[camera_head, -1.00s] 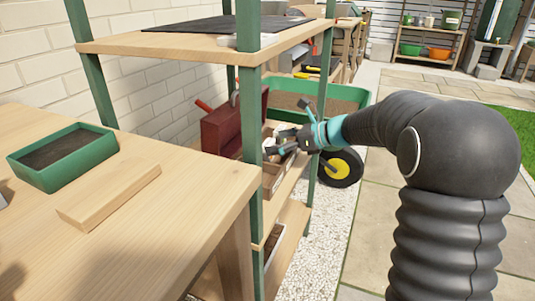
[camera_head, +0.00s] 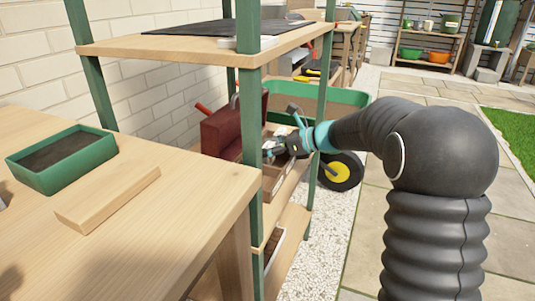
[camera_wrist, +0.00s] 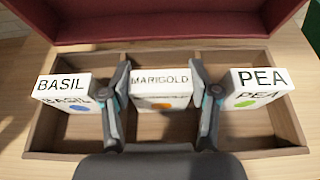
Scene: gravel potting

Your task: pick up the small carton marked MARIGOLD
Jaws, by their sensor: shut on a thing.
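The small white carton marked MARIGOLD (camera_wrist: 160,88), with an orange spot, is in the middle compartment area of a wooden box (camera_wrist: 285,115) in the wrist view. My gripper (camera_wrist: 160,98) has one finger on each side of it and is shut on it. The carton marked BASIL (camera_wrist: 62,90) is in the left compartment and the carton marked PEA (camera_wrist: 258,88) in the right one, outside my fingers. Whether the MARIGOLD carton touches the box floor is hidden. In the head view my gripper (camera_head: 276,146) reaches between the shelf posts.
A dark red toolbox (camera_head: 228,128) stands behind the wooden box on the middle shelf. A green shelf post (camera_head: 252,160) is close to my gripper. The upper shelf board (camera_head: 190,47) is above it. A wheelbarrow (camera_head: 345,97) stands beyond the shelf.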

